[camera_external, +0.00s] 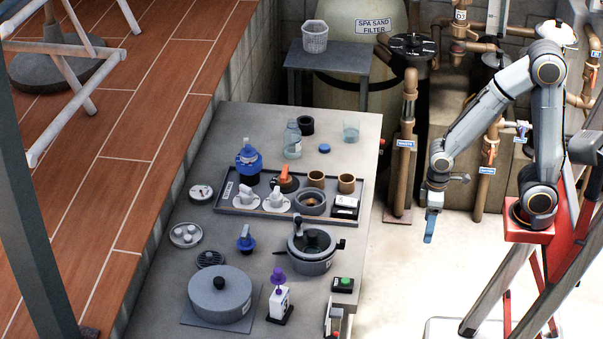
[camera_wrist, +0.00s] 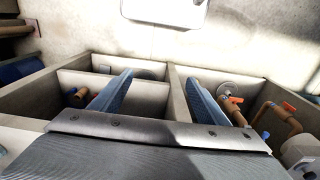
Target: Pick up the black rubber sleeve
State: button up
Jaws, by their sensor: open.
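A short black ring-like cylinder (camera_external: 306,125), which looks like the rubber sleeve, stands near the far end of the grey worktop (camera_external: 237,117), behind a clear bottle (camera_external: 292,141). My gripper (camera_external: 430,228) hangs to the right of the worktop, clear of it and well away from the sleeve. In the wrist view my gripper (camera_wrist: 160,88) shows two blue fingers spread apart with nothing between them. The sleeve is not visible in the wrist view.
A blue cap (camera_external: 324,148) and a clear jar (camera_external: 351,131) stand near the sleeve. A tray (camera_external: 233,210) of fittings and several pots crowd the worktop. Brown pipes (camera_external: 405,150) rise beyond its right edge. The wrist view shows open compartments (camera_wrist: 120,85) with pipes and valves.

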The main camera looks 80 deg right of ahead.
notch_tip(320, 180, up, 13)
jog(key=w+d+r+t, duration=0.1)
jog(key=w+d, duration=0.3)
jog(key=w, duration=0.7)
jog(key=m+t+h+b, duration=0.1)
jog(key=m+t+b, duration=0.1)
jog(key=t+b, duration=0.25)
send_over(305, 122)
jog(key=s+a, duration=0.3)
jog(key=s, duration=0.1)
notch_tip(305, 122, down, 6)
jog(key=shift+t, duration=0.25)
jog(key=shift+s+d+f+p+x, duration=0.1)
jog(key=shift+p+x, duration=0.3)
jog(key=shift+x, duration=0.95)
jog(key=shift+s+d+f+p+x, duration=0.15)
jog(key=shift+p+x, duration=0.25)
jog(key=shift+x, duration=0.95)
jog(key=shift+s+a+r+p+x, duration=0.1)
jog(key=shift+p+x, duration=0.3)
jog(key=shift+x, duration=1)
